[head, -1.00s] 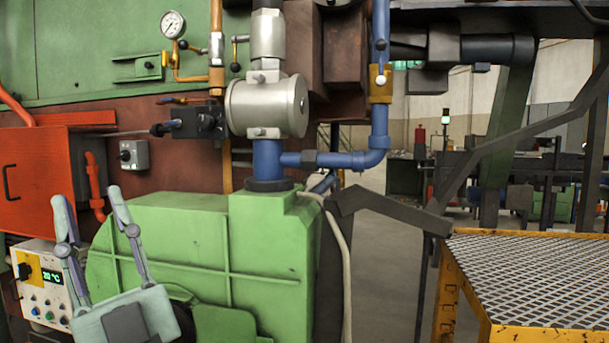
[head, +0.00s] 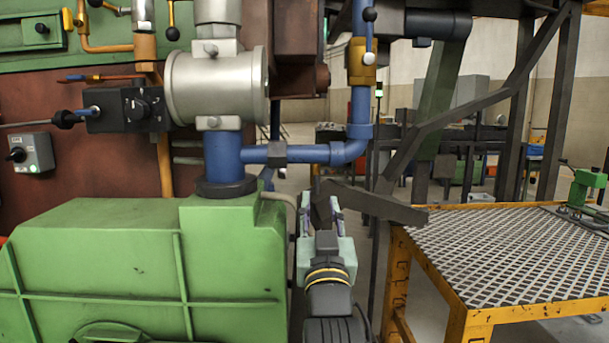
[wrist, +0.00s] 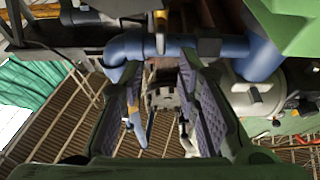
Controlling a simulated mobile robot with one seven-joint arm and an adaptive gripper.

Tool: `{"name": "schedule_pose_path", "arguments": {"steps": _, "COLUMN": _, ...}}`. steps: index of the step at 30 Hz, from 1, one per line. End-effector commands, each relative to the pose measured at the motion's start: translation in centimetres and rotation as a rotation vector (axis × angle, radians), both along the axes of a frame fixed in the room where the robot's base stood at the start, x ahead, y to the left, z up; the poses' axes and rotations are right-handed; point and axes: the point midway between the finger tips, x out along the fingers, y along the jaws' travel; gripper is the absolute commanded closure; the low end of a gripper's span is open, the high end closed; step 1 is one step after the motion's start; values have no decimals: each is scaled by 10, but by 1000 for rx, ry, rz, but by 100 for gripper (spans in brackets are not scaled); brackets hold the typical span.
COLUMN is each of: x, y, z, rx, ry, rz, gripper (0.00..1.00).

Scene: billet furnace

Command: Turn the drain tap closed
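A brass valve (head: 362,62) sits on the upright blue pipe right of the large silver housing. It has an upright lever with a black knob (head: 369,14) at its top; it looks like the drain tap, though I cannot be sure. What seems the same brass valve shows at the top edge of the wrist view (wrist: 161,18), its lever not clear there. My gripper (head: 321,200) is open and empty, pointing up, below and left of the valve and apart from it. Its two fingers frame a clear gap in the wrist view (wrist: 160,80).
A horizontal blue pipe (head: 300,153) crosses above my gripper into an elbow. The green housing (head: 100,250) stands close at left. A dark sloping bar (head: 375,205) is right of the fingers. A yellow-framed mesh table (head: 470,235) stands at right, bearing a green hand device (head: 585,190).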

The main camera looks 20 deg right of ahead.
Motion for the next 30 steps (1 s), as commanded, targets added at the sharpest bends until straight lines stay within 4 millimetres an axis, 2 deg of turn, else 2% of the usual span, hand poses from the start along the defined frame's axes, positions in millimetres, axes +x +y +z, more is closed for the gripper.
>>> {"name": "schedule_pose_path", "arguments": {"steps": 6, "x": 39, "y": -10, "z": 19, "rx": 0, "ry": 2, "rz": 2, "gripper": 70}}
{"name": "schedule_pose_path", "arguments": {"steps": 13, "x": 70, "y": -19, "z": 32, "rx": 0, "ry": 1, "rz": 2, "gripper": 70}}
{"name": "schedule_pose_path", "arguments": {"steps": 18, "x": 79, "y": -21, "z": 35, "rx": 0, "ry": -1, "rz": 3, "gripper": 70}}
{"name": "schedule_pose_path", "arguments": {"steps": 26, "x": 80, "y": -21, "z": 35, "rx": -1, "ry": -1, "rz": 3, "gripper": 70}}
{"name": "schedule_pose_path", "arguments": {"steps": 30, "x": 80, "y": -21, "z": 35, "rx": -1, "ry": -1, "rz": 3, "gripper": 78}}
